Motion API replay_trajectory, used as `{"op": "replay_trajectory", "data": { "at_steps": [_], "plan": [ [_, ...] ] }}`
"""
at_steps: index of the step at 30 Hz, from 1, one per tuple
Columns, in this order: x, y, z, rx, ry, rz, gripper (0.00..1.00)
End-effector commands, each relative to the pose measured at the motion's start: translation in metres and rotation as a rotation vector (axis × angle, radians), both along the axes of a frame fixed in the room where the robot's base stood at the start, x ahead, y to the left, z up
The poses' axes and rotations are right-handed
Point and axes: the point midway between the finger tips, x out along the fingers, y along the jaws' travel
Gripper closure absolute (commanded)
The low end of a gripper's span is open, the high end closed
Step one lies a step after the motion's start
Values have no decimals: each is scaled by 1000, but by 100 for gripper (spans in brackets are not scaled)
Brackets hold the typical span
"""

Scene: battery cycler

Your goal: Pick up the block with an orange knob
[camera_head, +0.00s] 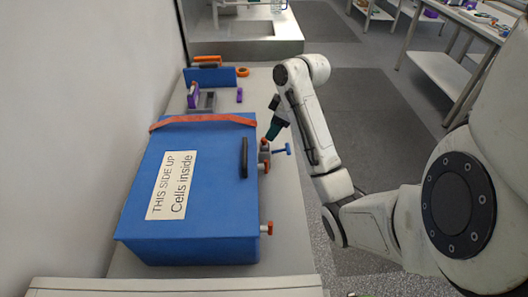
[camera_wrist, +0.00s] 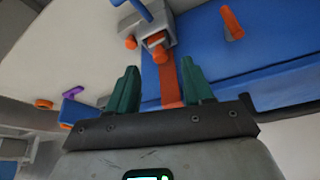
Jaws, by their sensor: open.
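A grey block (camera_wrist: 150,24) with orange knobs (camera_wrist: 156,40) sits against the blue box's side in the wrist view, just beyond my fingertips. A blue T-shaped handle (camera_wrist: 139,9) sticks out of it. In the head view the grey block (camera_head: 264,154) is at the right side of the blue box, partly hidden by my gripper. My gripper (camera_head: 268,138) is there, with its dark teal fingers close to the block. In the wrist view my gripper (camera_wrist: 160,80) is open and empty, its two fingers spread, with the block ahead and between them.
The big blue box (camera_head: 205,215) has a "THIS SIDE UP, Cells inside" label, a black handle (camera_head: 244,158) and a red-orange strap (camera_head: 190,120). Another orange knob (camera_head: 267,229) juts from its right side nearer me. Behind it are a blue rack and small purple and orange parts.

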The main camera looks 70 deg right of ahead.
Motion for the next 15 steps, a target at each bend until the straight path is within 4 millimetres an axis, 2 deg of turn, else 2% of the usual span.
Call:
{"op": "replay_trajectory", "data": {
  "at_steps": [5, 11, 15],
  "plan": [
    [4, 0, -10, 0, 0, 1, 49],
    [14, 1, -35, 1, 1, 0, 49],
    [20, 1, -44, 2, 1, -1, 49]
  ]
}}
